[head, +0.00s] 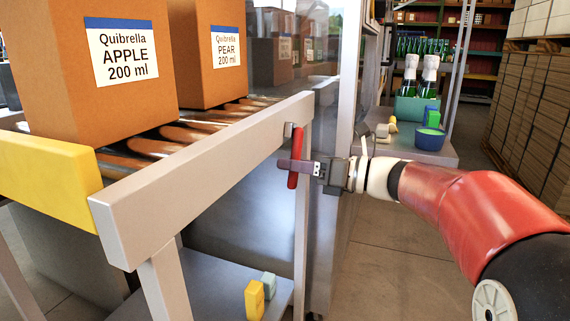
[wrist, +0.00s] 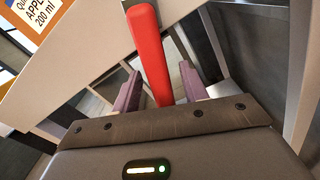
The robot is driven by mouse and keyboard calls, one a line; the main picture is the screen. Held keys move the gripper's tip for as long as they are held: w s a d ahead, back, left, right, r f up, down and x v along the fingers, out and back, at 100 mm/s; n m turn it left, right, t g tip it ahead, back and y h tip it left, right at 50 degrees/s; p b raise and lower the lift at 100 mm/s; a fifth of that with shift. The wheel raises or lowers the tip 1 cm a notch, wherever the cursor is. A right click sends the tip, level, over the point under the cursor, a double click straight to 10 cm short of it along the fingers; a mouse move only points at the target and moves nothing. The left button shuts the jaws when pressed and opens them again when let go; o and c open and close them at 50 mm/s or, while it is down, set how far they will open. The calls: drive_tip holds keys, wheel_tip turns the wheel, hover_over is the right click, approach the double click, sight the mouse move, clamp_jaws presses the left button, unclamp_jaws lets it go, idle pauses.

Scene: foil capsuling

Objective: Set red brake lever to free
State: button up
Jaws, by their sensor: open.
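The red brake lever (head: 295,158) hangs nearly upright from a small bracket on the side of the grey conveyor rail, near the rail's right end. My gripper (head: 292,166) reaches in from the right at the height of the lever. In the wrist view the lever (wrist: 151,55) runs down between the two jaws (wrist: 160,92), which stand apart on either side of it. The gripper is open around the lever. I cannot tell whether either jaw touches it. The lever's lower end in the wrist view is hidden behind the gripper body.
A yellow stop bar (head: 50,178) crosses the conveyor's near end. A yellow block (head: 254,299) lies on the lower shelf. A side table (head: 425,150) with bottles stands behind my arm.

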drive_tip(key=shift+x, duration=1.35)
clamp_jaws()
